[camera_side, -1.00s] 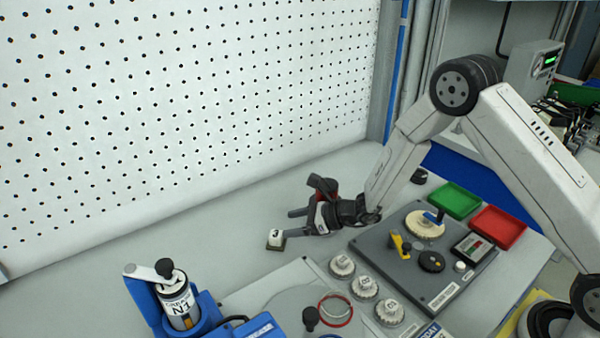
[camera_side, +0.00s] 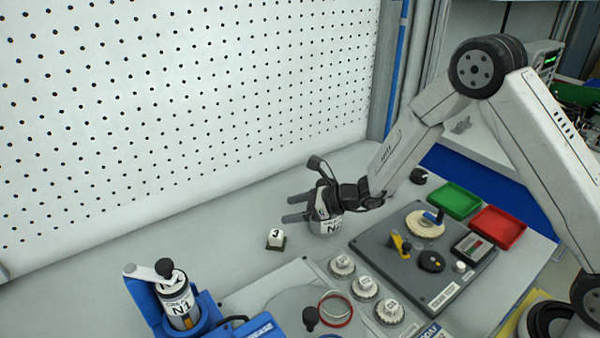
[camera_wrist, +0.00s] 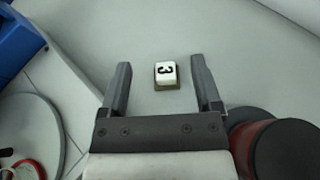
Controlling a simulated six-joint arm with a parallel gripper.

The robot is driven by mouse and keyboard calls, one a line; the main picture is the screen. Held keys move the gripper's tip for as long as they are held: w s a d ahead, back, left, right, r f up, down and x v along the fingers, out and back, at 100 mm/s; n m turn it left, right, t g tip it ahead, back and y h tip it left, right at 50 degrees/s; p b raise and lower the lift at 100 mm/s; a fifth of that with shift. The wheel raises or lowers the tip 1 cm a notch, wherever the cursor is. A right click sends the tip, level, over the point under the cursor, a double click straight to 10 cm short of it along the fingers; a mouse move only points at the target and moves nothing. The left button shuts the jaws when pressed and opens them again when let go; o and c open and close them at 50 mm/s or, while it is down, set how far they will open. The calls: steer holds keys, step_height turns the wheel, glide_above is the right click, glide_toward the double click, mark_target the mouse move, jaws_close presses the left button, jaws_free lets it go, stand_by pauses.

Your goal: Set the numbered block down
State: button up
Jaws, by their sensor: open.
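The numbered block is white with a black 3 on a dark base. In the side view the block (camera_side: 275,238) stands upright on the grey bench, left of my gripper (camera_side: 288,208). In the wrist view the block (camera_wrist: 165,73) lies between the lines of the two fingers, near their tips, with clear space on both sides. My gripper (camera_wrist: 160,72) is open and empty. In the side view its fingers are above and to the right of the block, apart from it.
A can marked N2 (camera_side: 327,222) shows at my gripper; whether it stands behind or beside the wrist is unclear. A can marked N1 (camera_side: 178,303) sits in a blue holder at lower left. A dark panel (camera_side: 370,245) and green and red trays (camera_side: 455,200) lie right. Bench around the block is clear.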

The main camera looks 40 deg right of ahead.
steer(key=s+r+n+g+h, duration=0.2)
steer(key=s+n+g, duration=0.5)
steer(key=s+n, duration=0.6)
steer(key=s+d+r+n+h, duration=0.2)
steer(key=s+d+n+h, duration=0.5)
steer(key=s+d+n, duration=0.4)
steer(key=n, duration=0.3)
steer(key=shift+d+r, duration=0.35)
steer(key=shift+r, duration=0.05)
